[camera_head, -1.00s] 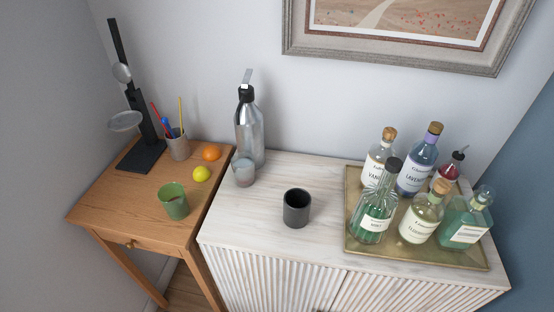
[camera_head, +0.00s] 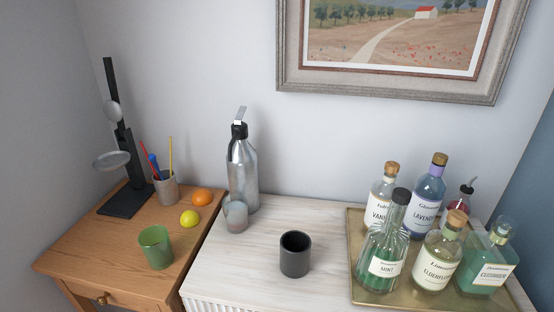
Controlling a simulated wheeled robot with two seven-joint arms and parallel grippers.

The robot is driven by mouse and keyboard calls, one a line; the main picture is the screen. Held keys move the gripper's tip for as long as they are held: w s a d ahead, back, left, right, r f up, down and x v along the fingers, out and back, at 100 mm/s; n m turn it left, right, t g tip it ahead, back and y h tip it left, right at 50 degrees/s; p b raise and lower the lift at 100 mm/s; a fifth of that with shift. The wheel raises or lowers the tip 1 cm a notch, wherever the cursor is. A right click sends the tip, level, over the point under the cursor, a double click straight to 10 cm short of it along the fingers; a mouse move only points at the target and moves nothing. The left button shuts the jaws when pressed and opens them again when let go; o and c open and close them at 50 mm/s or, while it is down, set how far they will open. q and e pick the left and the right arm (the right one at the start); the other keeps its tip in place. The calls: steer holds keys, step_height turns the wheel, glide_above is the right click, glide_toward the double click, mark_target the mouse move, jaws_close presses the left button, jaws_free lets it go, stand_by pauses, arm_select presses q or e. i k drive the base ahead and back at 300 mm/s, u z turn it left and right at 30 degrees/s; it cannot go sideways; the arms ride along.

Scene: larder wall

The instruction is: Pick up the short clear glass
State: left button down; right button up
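The short clear glass (camera_head: 236,217) stands upright on the white cabinet top (camera_head: 255,275), near its left edge. It is just in front of a tall silver bottle (camera_head: 243,176) with a black neck. I cannot tell if the two touch. Neither of my grippers shows in the head view.
A dark cup (camera_head: 295,255) stands right of the glass. A brass tray (camera_head: 430,297) with several bottles fills the cabinet's right side. On the wooden table (camera_head: 110,255) at left are a green cup (camera_head: 155,247), a lemon (camera_head: 189,218), an orange (camera_head: 201,196), a pen holder (camera_head: 167,190) and a black stand (camera_head: 126,200).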

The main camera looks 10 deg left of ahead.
mark_target(234, 207)
steer(key=u, duration=1.7)
steer(key=k, duration=0.4)
steer(key=z, duration=0.1)
